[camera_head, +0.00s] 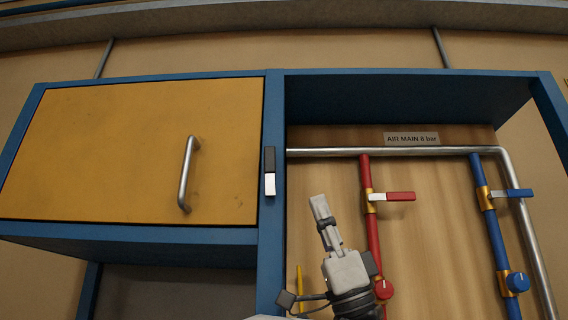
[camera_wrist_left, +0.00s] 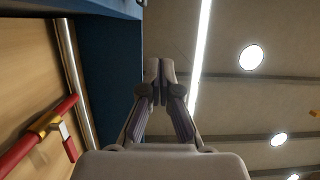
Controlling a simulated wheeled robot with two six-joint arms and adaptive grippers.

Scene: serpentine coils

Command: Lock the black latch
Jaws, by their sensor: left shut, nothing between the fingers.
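The black latch (camera_head: 269,160) is a small upright piece on the blue post, just right of the yellow door (camera_head: 110,150). A white piece (camera_head: 270,184) sits directly below it. The door lies flat in its frame and looks closed. My left gripper (camera_head: 318,202) is shut and empty, pointing up, to the right of and a little lower than the latch, apart from it. Its closed fingers (camera_wrist_left: 158,68) also show in the left wrist view, where the latch is not in view. My right gripper is not in view.
The door has a metal handle (camera_head: 186,173). Right of my left gripper are a red pipe (camera_head: 371,235) with a red-handled valve (camera_head: 398,197), a blue pipe (camera_head: 494,235) and a grey pipe (camera_head: 330,153). The blue cabinet top (camera_head: 410,100) overhangs this bay.

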